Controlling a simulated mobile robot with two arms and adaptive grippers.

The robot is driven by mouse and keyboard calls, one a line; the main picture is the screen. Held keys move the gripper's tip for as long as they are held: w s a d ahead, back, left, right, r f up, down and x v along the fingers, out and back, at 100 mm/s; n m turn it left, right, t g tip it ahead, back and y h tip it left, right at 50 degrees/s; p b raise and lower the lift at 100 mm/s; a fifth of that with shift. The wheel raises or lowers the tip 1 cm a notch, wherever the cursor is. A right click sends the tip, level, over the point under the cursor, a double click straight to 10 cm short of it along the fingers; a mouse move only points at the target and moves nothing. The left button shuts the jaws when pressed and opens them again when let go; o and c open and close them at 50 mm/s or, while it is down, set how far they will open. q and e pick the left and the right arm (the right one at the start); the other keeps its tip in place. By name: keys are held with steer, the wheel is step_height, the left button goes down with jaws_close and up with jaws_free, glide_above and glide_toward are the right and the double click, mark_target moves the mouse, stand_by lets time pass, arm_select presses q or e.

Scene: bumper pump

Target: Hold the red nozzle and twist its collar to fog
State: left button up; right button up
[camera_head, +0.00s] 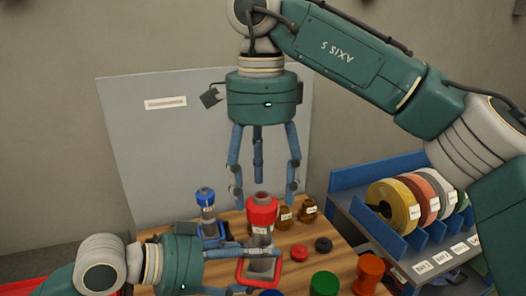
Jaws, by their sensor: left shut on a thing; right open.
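The red nozzle (261,216) stands upright on the wooden table, with a red top, a white label, a grey body and a red handle low down. My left gripper (258,268) comes in from the left and is shut around the nozzle's lower grey body, partly covering it. My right gripper (263,190) points straight down over the nozzle, its fingers spread apart and empty. Its fingertips are close to the red top, one on each side in the picture; I cannot tell whether they touch it. The collar's setting is too small to read.
A blue nozzle (206,201) stands left of the red one. Brown fittings (285,218), red and black caps (300,253), a green piece (324,283) and an orange piece (369,273) are to the right. A blue rack (355,225) of coiled hoses stands further right.

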mark_target(262, 195)
step_height(262, 195, up, 8)
steer(key=shift+w, duration=0.1)
stand_by(0.4)
